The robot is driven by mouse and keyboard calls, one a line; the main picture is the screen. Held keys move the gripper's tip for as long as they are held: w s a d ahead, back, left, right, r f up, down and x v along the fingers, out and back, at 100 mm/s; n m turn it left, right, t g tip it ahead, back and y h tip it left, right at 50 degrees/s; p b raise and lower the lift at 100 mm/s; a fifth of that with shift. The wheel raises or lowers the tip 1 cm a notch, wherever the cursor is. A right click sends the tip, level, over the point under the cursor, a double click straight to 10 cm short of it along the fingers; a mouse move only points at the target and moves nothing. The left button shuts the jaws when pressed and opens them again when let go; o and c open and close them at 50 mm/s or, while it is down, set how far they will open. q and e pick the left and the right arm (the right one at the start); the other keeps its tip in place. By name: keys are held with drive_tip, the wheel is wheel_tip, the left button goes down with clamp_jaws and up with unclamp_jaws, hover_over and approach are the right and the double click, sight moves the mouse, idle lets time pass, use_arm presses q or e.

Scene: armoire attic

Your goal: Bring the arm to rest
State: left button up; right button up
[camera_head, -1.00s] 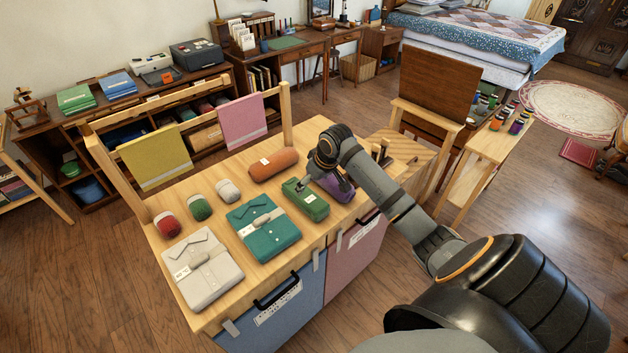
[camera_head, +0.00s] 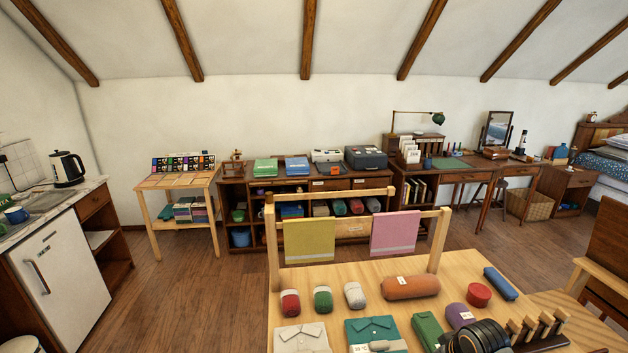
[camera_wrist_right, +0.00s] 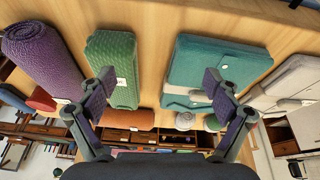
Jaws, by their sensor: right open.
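My right gripper (camera_wrist_right: 158,92) is open in the right wrist view, with nothing between its fingers. It is above the wooden table (camera_wrist_right: 152,50). The left-hand finger overlaps a green block-shaped item (camera_wrist_right: 112,60) in the picture, and the other overlaps a teal folded shirt (camera_wrist_right: 222,65); I cannot tell the height gap. In the head view a black part of my right arm shows at the bottom edge, beside the green item (camera_head: 426,328) and the purple roll (camera_head: 459,316). The gripper's fingers do not show there. My left gripper is in neither view.
On the table (camera_head: 340,280) are an orange roll (camera_head: 410,287), red, green and white small rolls, a red round item (camera_head: 478,294), a blue roll (camera_head: 500,284) and wooden pegs (camera_head: 535,325). A rail with yellow (camera_head: 309,241) and pink cloths stands behind. Floor at left is clear.

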drive_tip(key=s+a+f+m+h, duration=0.1)
drive_tip(key=s+a, duration=0.3)
drive_tip(key=s, duration=0.5)
drive_tip(key=s+a, duration=0.3)
drive_tip(key=s, duration=0.5)
wheel_tip(320, 180, down, 26)
drive_tip(key=s+d+f+g, duration=0.1)
drive_tip(key=s+d+g, duration=0.1)
drive_tip(key=s+d+f, duration=0.1)
drive_tip(key=s+f, duration=1.5)
drive_tip(key=s, duration=0.2)
drive_tip(key=shift+s+d+g, duration=0.3)
drive_tip(key=shift+s+g, duration=0.1)
